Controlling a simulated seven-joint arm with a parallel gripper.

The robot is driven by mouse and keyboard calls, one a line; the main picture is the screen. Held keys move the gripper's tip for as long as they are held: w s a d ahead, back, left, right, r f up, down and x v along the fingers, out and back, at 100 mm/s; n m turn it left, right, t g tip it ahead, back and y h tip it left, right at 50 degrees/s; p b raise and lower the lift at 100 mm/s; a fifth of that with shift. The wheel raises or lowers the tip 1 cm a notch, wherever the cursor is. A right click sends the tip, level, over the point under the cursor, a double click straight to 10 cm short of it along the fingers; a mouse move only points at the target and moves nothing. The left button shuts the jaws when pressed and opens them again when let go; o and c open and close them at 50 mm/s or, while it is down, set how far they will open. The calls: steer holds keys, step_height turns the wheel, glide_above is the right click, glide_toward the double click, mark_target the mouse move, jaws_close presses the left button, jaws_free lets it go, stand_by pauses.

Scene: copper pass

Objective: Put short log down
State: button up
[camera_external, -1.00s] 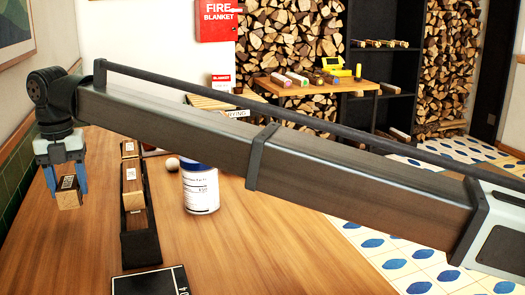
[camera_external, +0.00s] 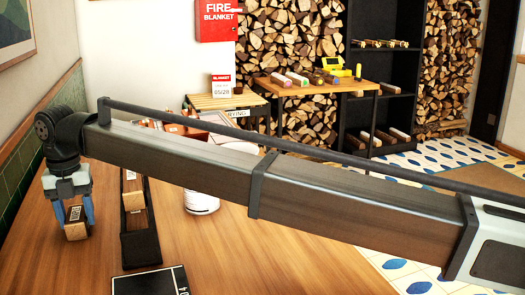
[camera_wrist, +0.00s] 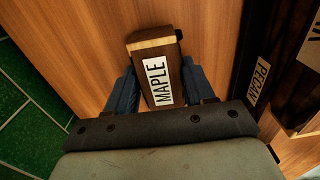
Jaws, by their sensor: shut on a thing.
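My gripper (camera_external: 74,212) is shut on a short log (camera_external: 76,231) with a pale end and dark sides. In the wrist view the log (camera_wrist: 148,46) sits between the two blue fingers, and its white label reads MAPLE. The log is low over the wooden table at the left of the external view. I cannot tell whether its underside touches the table.
A long black tray (camera_external: 141,249) with labelled logs stands just right of my gripper; one label reads PECAN in the wrist view (camera_wrist: 263,82). A black flat panel (camera_external: 150,281) lies in front. A white tub (camera_external: 201,203) is partly hidden behind my arm. A green tiled wall (camera_external: 25,190) is at left.

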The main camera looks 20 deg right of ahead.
mark_target(75, 214)
steer(key=o, duration=1.1)
step_height(75, 214, up, 12)
steer(key=shift+r, duration=0.1)
